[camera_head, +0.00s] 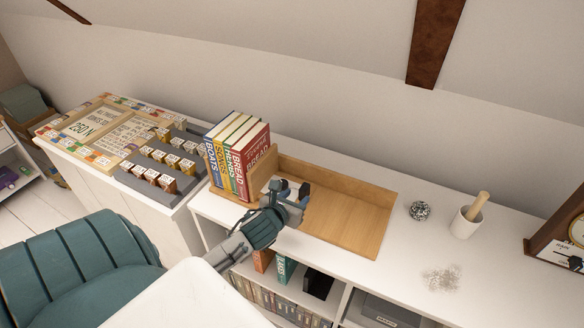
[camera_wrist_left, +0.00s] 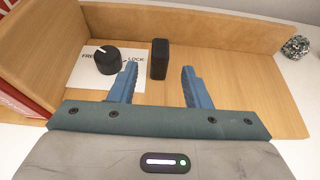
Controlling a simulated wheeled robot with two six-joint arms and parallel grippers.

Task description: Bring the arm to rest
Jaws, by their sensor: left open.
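My left gripper (camera_head: 291,190) is over the left part of a wooden tray (camera_head: 350,222) on the white desk. In the left wrist view its two blue fingers (camera_wrist_left: 160,74) are apart with nothing held between them. A small black block (camera_wrist_left: 160,59) stands beyond the fingers, in line with the gap. A black knob (camera_wrist_left: 107,60) sits on a white card (camera_wrist_left: 82,80) marked FREE and LOCK, left of the block. In the head view the gripper hides most of this corner. My right gripper is in neither view.
Upright books (camera_head: 237,158) stand against the tray's left end. A dark ball (camera_head: 420,210), a mortar with pestle (camera_head: 466,222) and a clock (camera_head: 560,240) are at right. The tray's right part is bare.

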